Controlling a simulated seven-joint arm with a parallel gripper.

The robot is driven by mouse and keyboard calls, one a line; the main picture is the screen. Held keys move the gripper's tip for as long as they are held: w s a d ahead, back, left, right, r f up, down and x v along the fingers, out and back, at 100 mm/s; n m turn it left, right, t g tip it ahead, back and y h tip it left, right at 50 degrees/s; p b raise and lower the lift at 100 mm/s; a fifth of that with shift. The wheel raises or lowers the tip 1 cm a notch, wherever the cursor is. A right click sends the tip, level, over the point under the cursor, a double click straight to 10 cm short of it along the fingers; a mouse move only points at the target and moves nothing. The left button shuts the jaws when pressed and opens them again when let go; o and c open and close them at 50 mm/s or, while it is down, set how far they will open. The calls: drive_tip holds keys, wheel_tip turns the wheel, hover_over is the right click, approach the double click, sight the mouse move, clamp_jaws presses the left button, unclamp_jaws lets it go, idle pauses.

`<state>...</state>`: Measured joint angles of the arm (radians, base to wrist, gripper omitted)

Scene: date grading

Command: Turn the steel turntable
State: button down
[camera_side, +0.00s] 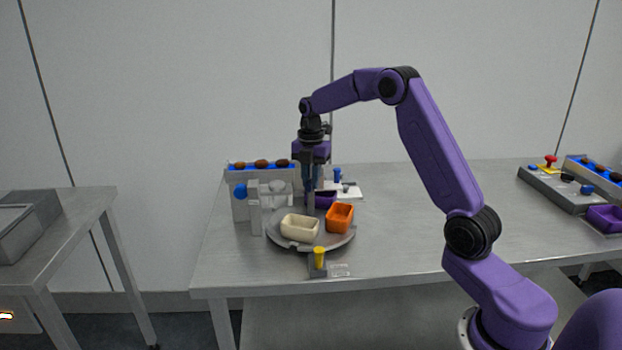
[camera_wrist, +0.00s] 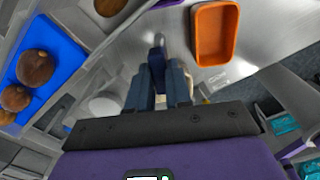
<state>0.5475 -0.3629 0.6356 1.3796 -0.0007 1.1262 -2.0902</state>
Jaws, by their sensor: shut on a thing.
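The steel turntable (camera_side: 340,241) is a round grey disc on the table in the side view. A cream bin (camera_side: 300,228), an orange bin (camera_side: 340,217) and a purple bin (camera_side: 326,200) stand on it. My gripper (camera_side: 311,203) points straight down over the disc, behind the cream bin. The post's lower part is hard to make out. The orange bin (camera_wrist: 215,35) lies beyond the fingers, to their right.
A rack with a blue tray (camera_side: 262,169) of brown dates stands behind and left of the disc. A yellow peg (camera_side: 319,257) stands at its front edge. A white board (camera_side: 345,190) lies behind right.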

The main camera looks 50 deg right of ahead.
drive_tip(key=shift+n, duration=2.6)
drive_tip(key=c, duration=1)
unclamp_jaws()
drive_tip(key=shift+c, duration=0.2)
wheel_tip(320, 180, up, 17)
drive_tip(key=shift+r, duration=0.2)
drive_tip(key=shift+a, duration=0.1)
